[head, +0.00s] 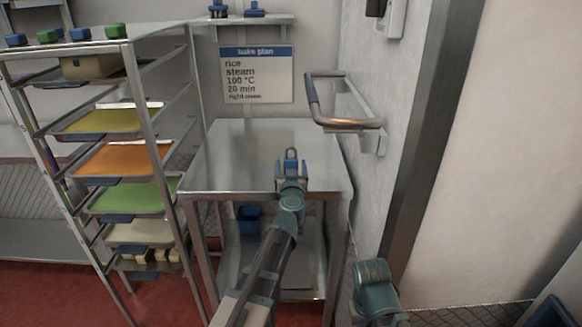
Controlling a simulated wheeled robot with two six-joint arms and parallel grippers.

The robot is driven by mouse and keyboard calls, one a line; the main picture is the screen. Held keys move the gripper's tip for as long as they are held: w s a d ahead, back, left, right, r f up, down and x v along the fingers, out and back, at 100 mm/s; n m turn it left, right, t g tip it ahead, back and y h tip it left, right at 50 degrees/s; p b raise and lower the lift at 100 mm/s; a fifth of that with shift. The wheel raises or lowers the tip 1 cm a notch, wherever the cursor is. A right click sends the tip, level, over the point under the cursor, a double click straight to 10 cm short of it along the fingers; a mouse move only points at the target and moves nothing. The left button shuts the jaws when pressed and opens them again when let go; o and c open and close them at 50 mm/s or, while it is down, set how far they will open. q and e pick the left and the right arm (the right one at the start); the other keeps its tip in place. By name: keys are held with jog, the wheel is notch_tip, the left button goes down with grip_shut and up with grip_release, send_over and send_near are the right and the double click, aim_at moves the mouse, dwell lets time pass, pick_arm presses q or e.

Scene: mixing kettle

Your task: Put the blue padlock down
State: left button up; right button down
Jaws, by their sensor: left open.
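The blue padlock (291,165) is at the far end of my left arm, over the right part of the steel table (230,150). Its grey shackle points up and away from me. My left gripper (291,172) is open, with its fingers at either side of the padlock's body. The gripper hides the padlock's underside, so I cannot tell whether it touches the tabletop. My right gripper is not in view.
A rack (160,150) with colored trays stands left of the table. A bent metal handle (345,123) juts from the wall at right. A wall shelf (240,19) holds blue items above the sign (256,75). The tabletop's left part is clear.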

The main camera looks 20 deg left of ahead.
pick_arm(q)
jog(key=v, duration=1.2)
